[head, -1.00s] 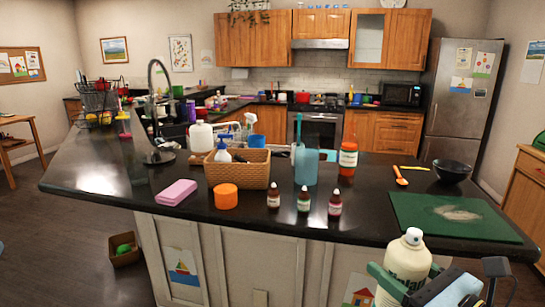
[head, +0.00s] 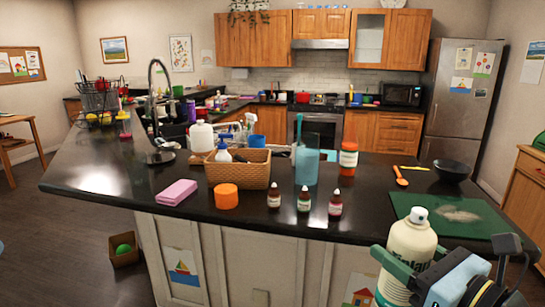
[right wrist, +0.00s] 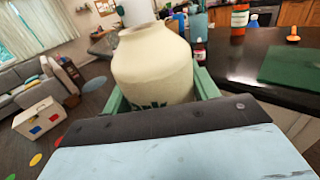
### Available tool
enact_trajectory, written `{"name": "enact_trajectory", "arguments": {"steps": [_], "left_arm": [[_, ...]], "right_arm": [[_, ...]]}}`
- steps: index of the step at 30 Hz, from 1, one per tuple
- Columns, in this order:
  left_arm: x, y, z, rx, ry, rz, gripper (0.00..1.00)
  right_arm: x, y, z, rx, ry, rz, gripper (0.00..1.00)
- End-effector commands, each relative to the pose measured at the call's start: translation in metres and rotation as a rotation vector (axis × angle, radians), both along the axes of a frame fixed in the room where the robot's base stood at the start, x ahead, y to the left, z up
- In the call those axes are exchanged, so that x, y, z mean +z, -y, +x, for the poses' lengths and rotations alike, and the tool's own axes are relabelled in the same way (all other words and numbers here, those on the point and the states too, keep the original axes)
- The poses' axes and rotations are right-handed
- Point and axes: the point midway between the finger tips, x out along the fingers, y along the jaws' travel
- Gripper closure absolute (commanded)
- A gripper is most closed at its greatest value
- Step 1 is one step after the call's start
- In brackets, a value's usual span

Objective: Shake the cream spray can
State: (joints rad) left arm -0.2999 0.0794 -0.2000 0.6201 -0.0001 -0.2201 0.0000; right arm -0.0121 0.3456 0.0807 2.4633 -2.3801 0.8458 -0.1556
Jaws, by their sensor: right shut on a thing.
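The cream spray can (head: 411,250) is cream-coloured with a white nozzle and dark lettering. It stands roughly upright, slightly tilted, in front of the counter at the lower right of the head view. My right gripper (head: 405,268) is shut on the can, with green fingers on either side of its body. In the right wrist view the can (right wrist: 152,65) fills the middle between the green fingers (right wrist: 155,92), and its lower part is hidden by the gripper. My left gripper is not in view.
The black counter (head: 130,190) lies ahead. A green cutting board (head: 480,232) is just behind the can. Several small bottles, a blue cup (head: 307,167), a wicker basket (head: 240,172), an orange jar (head: 226,196) and a pink sponge (head: 177,192) stand along the counter.

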Motion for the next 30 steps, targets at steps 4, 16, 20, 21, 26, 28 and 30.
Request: {"name": "enact_trajectory", "arguments": {"steps": [4,16,20,21,26,28,30], "left_arm": [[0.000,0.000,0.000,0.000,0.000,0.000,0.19],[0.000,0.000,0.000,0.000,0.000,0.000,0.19],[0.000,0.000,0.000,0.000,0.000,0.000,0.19],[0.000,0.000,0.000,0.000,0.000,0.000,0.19],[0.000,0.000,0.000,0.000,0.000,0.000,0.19],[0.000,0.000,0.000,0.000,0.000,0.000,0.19],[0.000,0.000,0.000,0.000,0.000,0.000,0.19]], "right_arm": [[0.013,0.000,0.000,-0.001,-0.004,0.000,0.79],[-0.117,0.001,0.000,0.000,-0.005,-0.004,0.79],[-0.074,0.000,0.001,-0.004,0.019,0.008,0.79],[-0.058,0.000,0.001,-0.003,0.019,0.006,0.79],[-0.001,0.000,0.000,-0.001,0.017,0.002,0.79],[0.017,0.000,0.000,-0.001,0.014,-0.001,0.79],[0.019,0.001,0.000,-0.002,0.002,0.000,0.79]]}}
